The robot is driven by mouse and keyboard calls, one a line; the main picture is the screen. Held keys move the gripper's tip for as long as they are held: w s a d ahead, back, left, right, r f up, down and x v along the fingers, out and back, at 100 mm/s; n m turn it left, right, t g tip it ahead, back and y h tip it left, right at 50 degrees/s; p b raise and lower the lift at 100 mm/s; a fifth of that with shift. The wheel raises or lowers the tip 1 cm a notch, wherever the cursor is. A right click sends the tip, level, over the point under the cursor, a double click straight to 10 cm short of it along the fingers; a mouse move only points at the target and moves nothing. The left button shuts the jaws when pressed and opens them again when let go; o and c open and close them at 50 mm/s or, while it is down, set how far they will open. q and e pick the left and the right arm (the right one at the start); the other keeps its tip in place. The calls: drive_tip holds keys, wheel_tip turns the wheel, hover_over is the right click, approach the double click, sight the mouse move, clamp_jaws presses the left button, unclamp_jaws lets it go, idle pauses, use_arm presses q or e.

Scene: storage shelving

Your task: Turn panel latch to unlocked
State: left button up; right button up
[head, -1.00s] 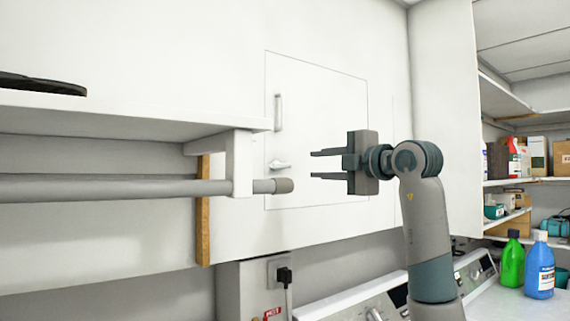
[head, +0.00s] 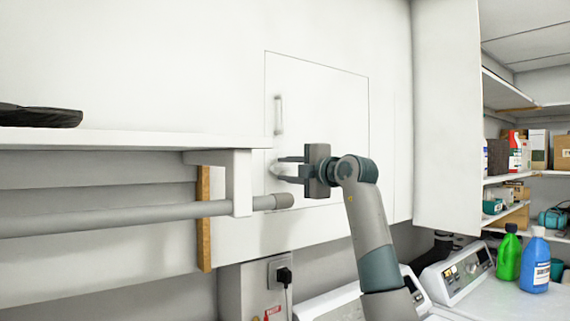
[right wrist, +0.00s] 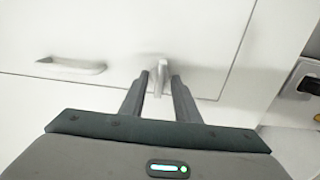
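The white panel (head: 330,100) is a square door set in the white wall, outlined by a thin seam. Its light grey latch (right wrist: 159,76) lies between the two fingers of my right gripper (right wrist: 159,80) in the right wrist view. The fingers stand apart on either side of it, with a small visible gap. In the head view my right gripper (head: 282,170) is at the panel's lower left and partly covers the latch. My left gripper is in neither view.
A vertical handle (head: 278,115) sits above the latch. A white shelf (head: 130,140) and a grey rod (head: 120,215) are just left of the gripper. An outlet with a plug (head: 283,274) and machines (head: 455,272) are below. Bottles (head: 508,255) stand at right.

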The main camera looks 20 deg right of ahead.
drive_tip(key=shift+w+a, duration=0.15)
drive_tip(key=shift+w, duration=0.25)
clamp_jaws()
